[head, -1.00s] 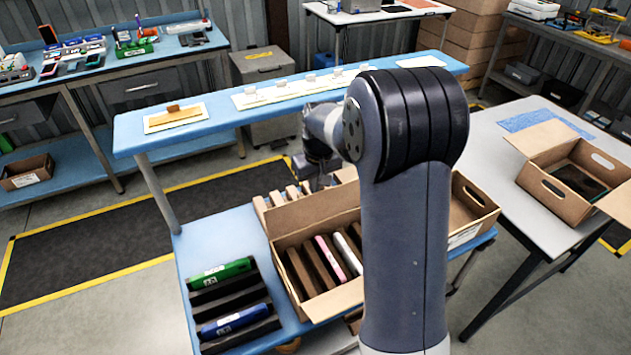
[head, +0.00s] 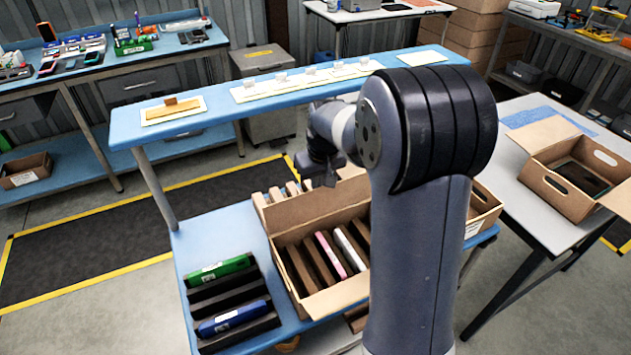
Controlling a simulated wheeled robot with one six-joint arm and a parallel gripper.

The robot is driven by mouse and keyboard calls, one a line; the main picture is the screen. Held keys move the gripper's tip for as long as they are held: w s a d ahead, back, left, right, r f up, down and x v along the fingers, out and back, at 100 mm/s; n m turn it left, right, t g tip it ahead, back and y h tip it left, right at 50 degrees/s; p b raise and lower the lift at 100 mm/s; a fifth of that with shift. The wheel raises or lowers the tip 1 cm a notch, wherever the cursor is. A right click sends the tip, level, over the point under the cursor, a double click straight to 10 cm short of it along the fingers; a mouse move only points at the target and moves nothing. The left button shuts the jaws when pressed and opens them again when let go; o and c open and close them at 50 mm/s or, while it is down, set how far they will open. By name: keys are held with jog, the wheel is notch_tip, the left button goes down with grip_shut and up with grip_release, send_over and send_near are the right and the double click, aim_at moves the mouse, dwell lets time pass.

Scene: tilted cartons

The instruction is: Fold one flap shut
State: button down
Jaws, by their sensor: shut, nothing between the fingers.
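An open brown carton (head: 286,284) stands on the blue bench, with dark brown dividers and a pink and a white item inside. Its near flap (head: 338,297) is folded outward toward the front. Its far flap (head: 310,207) stands up along the back edge. A narrow flap or panel piece shows at the far left corner. My gripper (head: 327,182) is shut and empty, pointing down just behind and above the far flap. I cannot tell whether it touches the flap. My arm hides the carton's right side.
A rack with a green (head: 221,268) and a blue device (head: 233,317) lies left of the carton. Another carton (head: 482,207) is partly hidden behind my arm. A raised blue shelf (head: 222,109) runs behind. An open carton (head: 560,190) stands on the right table.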

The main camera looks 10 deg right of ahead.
aim_at(319, 198)
jog(key=shift+s+f, duration=0.1)
jog(key=s+t+b, duration=0.1)
jog(key=b, duration=0.2)
jog(key=s+t+b, duration=0.1)
jog(key=b, duration=0.3)
jog(key=s+t+b, duration=0.1)
jog(key=b, duration=0.2)
jog(key=shift+s+d+f+t+y+b, duration=0.3)
jog(key=shift+d+t+b, duration=0.05)
jog(key=shift+d+t, duration=0.05)
jog(key=s+d+f+t+y+b, duration=0.1)
jog(key=s+t+b, duration=0.3)
jog(key=b, duration=1.4)
jog(key=shift+s+d+f+t, duration=0.15)
jog(key=shift+s+f+t, duration=0.15)
jog(key=shift+s+f, duration=0.65)
jog(key=shift+s+r, duration=0.15)
jog(key=shift+s, duration=0.05)
jog(key=shift+w, duration=0.1)
